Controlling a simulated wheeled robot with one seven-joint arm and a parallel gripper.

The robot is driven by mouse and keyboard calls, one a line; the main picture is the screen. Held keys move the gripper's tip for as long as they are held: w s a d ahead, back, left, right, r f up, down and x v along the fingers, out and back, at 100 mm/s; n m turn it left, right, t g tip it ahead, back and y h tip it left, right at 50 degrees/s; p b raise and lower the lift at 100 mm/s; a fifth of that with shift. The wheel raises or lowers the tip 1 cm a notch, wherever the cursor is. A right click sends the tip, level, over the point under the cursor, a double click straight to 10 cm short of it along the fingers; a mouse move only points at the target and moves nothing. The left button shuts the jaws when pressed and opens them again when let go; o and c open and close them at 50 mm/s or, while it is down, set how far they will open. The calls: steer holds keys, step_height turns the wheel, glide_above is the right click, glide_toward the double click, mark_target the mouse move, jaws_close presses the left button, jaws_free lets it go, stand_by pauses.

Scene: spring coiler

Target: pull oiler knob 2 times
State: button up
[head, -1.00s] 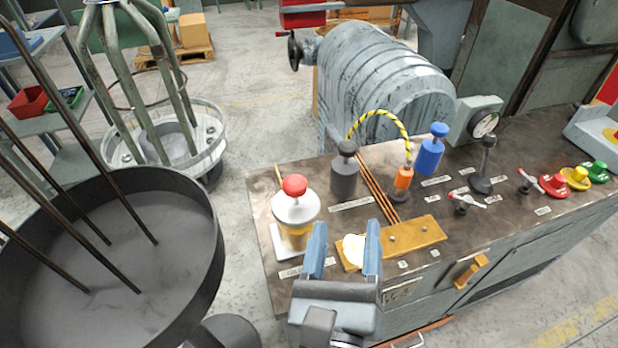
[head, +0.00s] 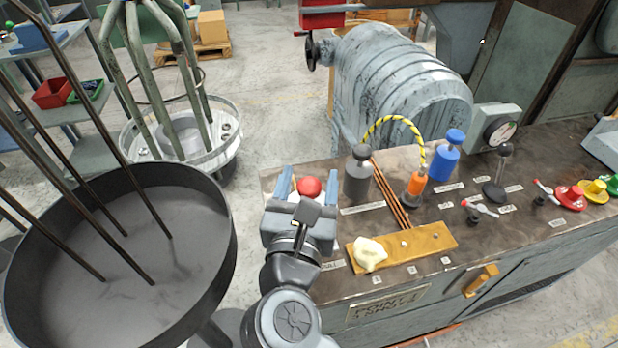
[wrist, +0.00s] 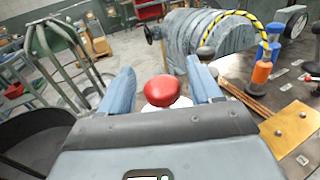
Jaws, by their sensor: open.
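The red oiler knob (head: 310,187) sits on top of the white oiler at the left end of the bench. My gripper (head: 306,180) hides most of the oiler in the head view. My gripper is open, with a blue finger on each side of the knob. In the wrist view the red knob (wrist: 161,90) lies between the two blue fingers of my gripper (wrist: 160,88), with visible gaps on both sides. A little of the white oiler top (wrist: 165,108) shows under the knob.
A brass plate (head: 425,240) with a pale lump (head: 369,253) lies in front. A large dark drum (head: 225,235) stands close on the left.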

steer(key=shift+w, duration=0.15)
steer(key=shift+c, duration=0.4)
jaws_close()
